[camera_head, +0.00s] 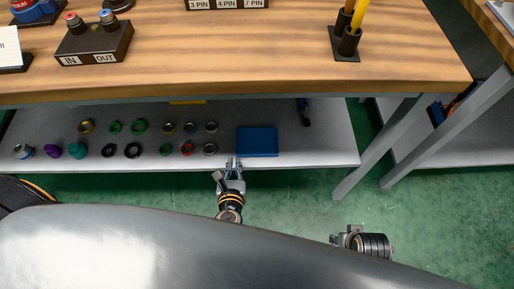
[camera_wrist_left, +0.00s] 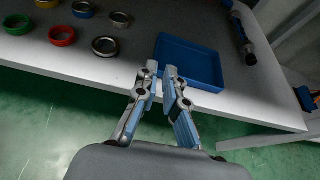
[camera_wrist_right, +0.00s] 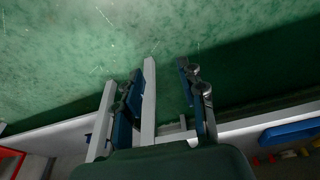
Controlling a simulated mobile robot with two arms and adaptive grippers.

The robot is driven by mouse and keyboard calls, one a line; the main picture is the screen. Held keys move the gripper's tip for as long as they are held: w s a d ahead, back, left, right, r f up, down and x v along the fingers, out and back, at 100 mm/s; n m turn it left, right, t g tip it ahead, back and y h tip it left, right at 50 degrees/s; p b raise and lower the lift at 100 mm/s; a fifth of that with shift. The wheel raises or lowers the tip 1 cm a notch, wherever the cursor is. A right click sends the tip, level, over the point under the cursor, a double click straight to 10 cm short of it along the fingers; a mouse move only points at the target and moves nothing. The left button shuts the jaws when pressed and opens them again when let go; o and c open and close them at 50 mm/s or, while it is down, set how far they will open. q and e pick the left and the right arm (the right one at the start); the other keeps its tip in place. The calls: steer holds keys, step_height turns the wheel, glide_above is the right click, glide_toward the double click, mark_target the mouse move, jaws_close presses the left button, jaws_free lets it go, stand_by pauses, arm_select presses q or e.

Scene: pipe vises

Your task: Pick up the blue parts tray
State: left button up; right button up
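The blue parts tray (camera_head: 257,141) lies flat on the grey lower shelf, near its front edge. It is shallow, rectangular and looks empty in the left wrist view (camera_wrist_left: 190,60). My left gripper (camera_head: 234,160) is at the tray's near left corner. Its two fingers (camera_wrist_left: 161,70) are partly apart, with a narrow gap between the tips. One tip overlaps the tray's near rim in view; whether it touches is unclear. My right gripper (camera_head: 338,239) is open and empty, low over the green floor; its spread fingers show in the right wrist view (camera_wrist_right: 162,70).
Several coloured rings and fittings (camera_head: 139,127) lie on the shelf (camera_head: 330,155) left of the tray. A dark tool (camera_head: 304,111) lies to its right. The wooden tabletop (camera_head: 230,50) overhangs the shelf. A table leg (camera_head: 375,150) stands at the right.

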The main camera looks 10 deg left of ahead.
arm_select(q)
steer(key=b, duration=0.2)
glide_toward(236, 136)
steer(key=shift+w, duration=0.85)
steer(key=shift+w+a+f, duration=0.2)
steer(key=shift+w, duration=0.3)
steer(key=w+f+b, duration=0.1)
steer(key=w+a+f, duration=0.1)
steer(key=w, duration=0.1)
steer(key=shift+w+a+f+b, duration=0.1)
steer(key=shift+w+f+b, duration=0.15)
steer(key=shift+f+b, duration=0.15)
steer(key=shift+w+f, duration=0.1)
steer(key=shift+w, duration=0.2)
arm_select(e)
steer(key=w+v, duration=0.1)
steer(key=v, duration=1.1)
steer(key=shift+w+r+t, duration=0.3)
steer(key=shift+w+t, duration=0.1)
steer(key=shift+d, duration=0.1)
arm_select(q)
jaws_close()
